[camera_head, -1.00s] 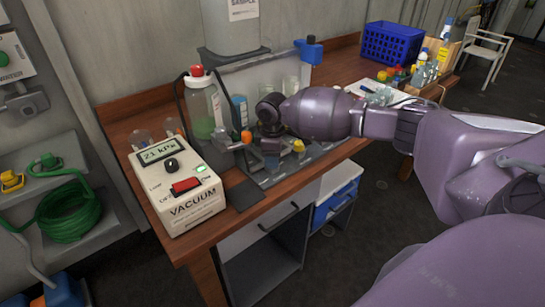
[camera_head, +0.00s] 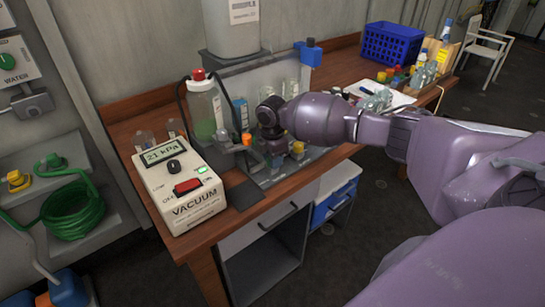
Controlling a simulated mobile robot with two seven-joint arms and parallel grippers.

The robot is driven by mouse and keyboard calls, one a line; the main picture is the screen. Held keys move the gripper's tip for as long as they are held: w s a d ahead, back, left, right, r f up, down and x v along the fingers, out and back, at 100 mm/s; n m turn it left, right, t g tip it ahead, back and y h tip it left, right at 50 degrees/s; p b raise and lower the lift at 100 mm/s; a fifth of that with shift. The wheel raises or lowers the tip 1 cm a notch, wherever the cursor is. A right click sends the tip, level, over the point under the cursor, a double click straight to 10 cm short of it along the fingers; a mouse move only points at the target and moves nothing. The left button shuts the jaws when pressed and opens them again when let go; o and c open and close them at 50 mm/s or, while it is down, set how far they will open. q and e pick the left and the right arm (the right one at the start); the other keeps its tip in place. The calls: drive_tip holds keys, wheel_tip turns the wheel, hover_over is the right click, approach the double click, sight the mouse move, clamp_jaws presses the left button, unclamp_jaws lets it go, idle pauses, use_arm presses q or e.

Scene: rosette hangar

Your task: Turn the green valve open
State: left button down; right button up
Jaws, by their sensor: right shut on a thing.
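My right gripper (camera_head: 275,150) points down at the valve row on the bench. It is shut on a valve handle between an orange knob (camera_head: 246,138) and a yellow knob (camera_head: 298,148). The gripper hides the handle, so its green colour and its angle cannot be seen. The vacuum unit (camera_head: 178,185) to the left reads 21 kPa and has a green lamp lit. My left gripper is not in view.
A bottle with a red cap (camera_head: 203,105) stands behind the valves on the left. A blue crate (camera_head: 388,43) and several small bottles are at the far right of the bench (camera_head: 130,125). A green WATER knob (camera_head: 8,62) is on the left wall.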

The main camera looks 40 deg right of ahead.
drive_tip(key=n, duration=0.4)
drive_tip(key=shift+n, duration=0.3)
drive_tip(key=n, duration=0.5)
idle(0.4)
drive_tip(key=o, duration=0.9)
wheel_tip(320, 180, up, 11)
drive_tip(key=shift+f+p, duration=0.1)
drive_tip(key=shift+p, duration=0.2)
idle(0.4)
